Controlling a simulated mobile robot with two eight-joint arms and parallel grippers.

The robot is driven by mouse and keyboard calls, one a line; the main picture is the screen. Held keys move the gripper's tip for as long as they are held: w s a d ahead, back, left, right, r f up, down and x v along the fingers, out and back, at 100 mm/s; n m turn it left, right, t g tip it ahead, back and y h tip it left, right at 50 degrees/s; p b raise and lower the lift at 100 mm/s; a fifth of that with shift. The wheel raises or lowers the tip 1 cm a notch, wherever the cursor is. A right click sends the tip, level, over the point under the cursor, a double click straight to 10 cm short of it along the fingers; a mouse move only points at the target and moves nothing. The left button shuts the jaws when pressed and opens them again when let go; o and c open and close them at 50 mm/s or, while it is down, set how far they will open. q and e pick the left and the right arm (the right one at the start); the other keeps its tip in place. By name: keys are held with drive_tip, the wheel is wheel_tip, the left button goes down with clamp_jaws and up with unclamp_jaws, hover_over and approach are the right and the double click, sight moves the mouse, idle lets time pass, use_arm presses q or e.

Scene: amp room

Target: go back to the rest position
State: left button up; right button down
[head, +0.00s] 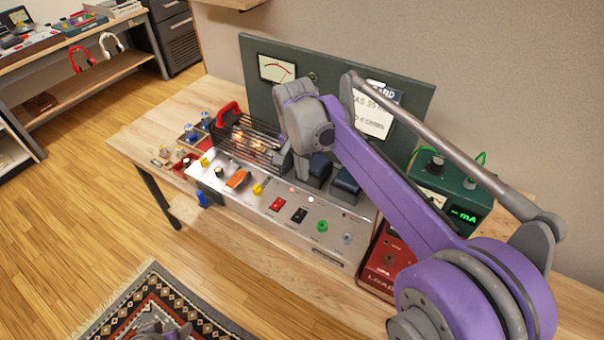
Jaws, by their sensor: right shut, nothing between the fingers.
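My right arm comes in from the lower right, purple and grey, and reaches over the amplifier chassis (270,208) on the bench. Its gripper (300,172) points down behind the chassis's front controls, between the tube cage (246,145) and the dark blue transformer blocks (345,183). The gripper is shut, with nothing seen between its fingers. Whether its tips touch the chassis is hard to tell. A small grey and purple part of my left arm shows at the bottom edge, over the rug; its jaws cannot be made out.
The wooden bench (150,128) also holds a red load box (380,268), a green meter (462,200) and a dark green back panel (330,80). The red cage handle (228,114) stands up. A patterned rug (150,300) lies on the open floor in front.

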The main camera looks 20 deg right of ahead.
idle(0.3)
drive_tip(key=s+a+f+n+t, duration=0.1)
drive_tip(key=s+f+n, duration=0.3)
drive_tip(key=s, duration=0.7)
drive_tip(key=s+f+n+t+y+p, duration=0.1)
drive_tip(key=s+f+n+t, duration=0.2)
drive_tip(key=s, duration=0.9)
drive_tip(key=f+n, duration=0.1)
drive_tip(key=n, duration=0.2)
drive_tip(key=shift+a+f+t, duration=0.15)
drive_tip(key=shift+a+t, duration=0.15)
drive_tip(key=shift+a, duration=0.1)
